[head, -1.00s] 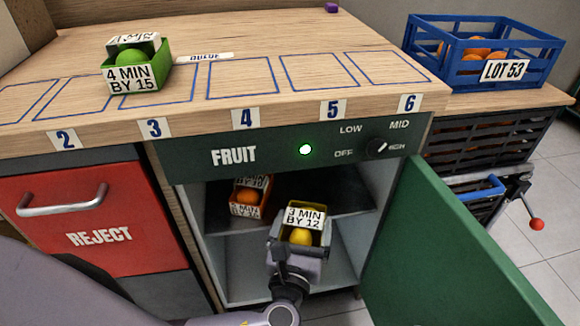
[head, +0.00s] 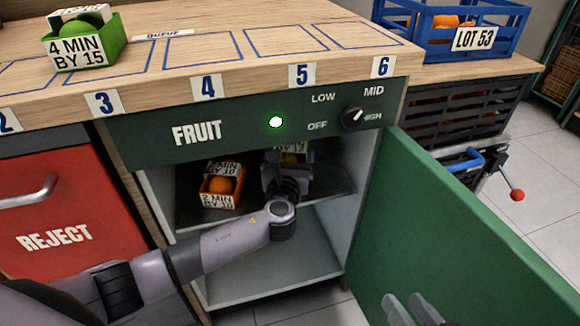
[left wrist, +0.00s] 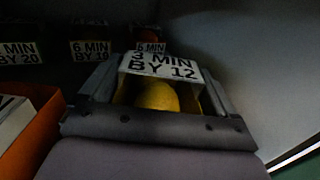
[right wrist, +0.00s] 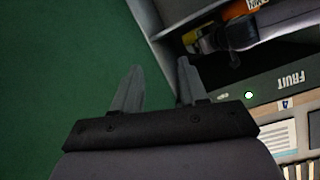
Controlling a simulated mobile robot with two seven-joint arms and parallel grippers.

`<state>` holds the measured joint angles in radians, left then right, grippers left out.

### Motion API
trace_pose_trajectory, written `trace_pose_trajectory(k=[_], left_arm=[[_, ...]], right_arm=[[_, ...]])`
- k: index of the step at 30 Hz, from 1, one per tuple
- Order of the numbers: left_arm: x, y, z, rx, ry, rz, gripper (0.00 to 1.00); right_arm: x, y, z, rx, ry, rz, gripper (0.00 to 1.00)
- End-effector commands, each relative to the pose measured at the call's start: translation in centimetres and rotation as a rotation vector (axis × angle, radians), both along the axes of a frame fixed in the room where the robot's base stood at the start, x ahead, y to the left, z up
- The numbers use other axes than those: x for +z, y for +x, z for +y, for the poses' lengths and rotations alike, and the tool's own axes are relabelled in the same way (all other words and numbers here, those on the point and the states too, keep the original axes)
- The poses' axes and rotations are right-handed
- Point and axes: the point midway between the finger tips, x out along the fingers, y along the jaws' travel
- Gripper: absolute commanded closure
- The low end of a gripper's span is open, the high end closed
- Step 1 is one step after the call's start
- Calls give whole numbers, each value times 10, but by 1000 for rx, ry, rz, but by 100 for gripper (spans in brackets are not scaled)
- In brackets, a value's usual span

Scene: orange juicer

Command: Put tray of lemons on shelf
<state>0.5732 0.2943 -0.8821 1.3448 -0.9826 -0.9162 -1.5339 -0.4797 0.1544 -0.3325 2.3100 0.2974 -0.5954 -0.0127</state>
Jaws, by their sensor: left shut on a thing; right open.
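The yellow tray of lemons (head: 294,157) is inside the FRUIT cabinet, at the right part of its upper shelf (head: 325,187). My left gripper (head: 284,160) is shut on it and mostly hides it in the head view. The left wrist view shows the gripper's fingers on both sides of the tray, a lemon (left wrist: 157,97) in it and its card (left wrist: 158,66) reading 3 MIN BY 12. I cannot tell whether the tray touches the shelf. My right gripper (right wrist: 158,68) is open and empty near the green door; it also shows at the head view's bottom (head: 412,308).
An orange-fruit tray (head: 220,188) stands on the shelf, left of my gripper. Several labelled trays (left wrist: 90,45) stand farther back. The green door (head: 460,230) is open to the right. A green tray (head: 85,40) and blue crate (head: 465,35) are above.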

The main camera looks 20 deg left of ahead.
Motion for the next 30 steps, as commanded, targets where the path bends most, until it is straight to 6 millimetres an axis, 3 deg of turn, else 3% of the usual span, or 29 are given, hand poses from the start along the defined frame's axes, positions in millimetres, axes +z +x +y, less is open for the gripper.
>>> trace_pose_trajectory(k=[1, 4, 17, 18, 19, 30], left_arm=[[-13, 0, 0, 0, 1, 0, 48], [-22, 0, 0, 0, 2, 0, 48], [-27, -1, 0, 0, 1, -1, 48], [-28, -1, 0, 0, 1, 1, 7], [-27, -1, 0, 0, 1, 1, 0], [-24, -7, -2, -2, 1, 3, 0]], right_arm=[[-6, -1, -3, -5, -17, -20, 57], [-5, -2, -8, -15, -43, -53, 57], [-3, -2, -11, -22, -60, -74, 57], [-2, -2, -11, -22, -62, -77, 57], [-2, -2, -11, -22, -62, -77, 57], [2, -3, -10, -17, -51, -64, 57]])
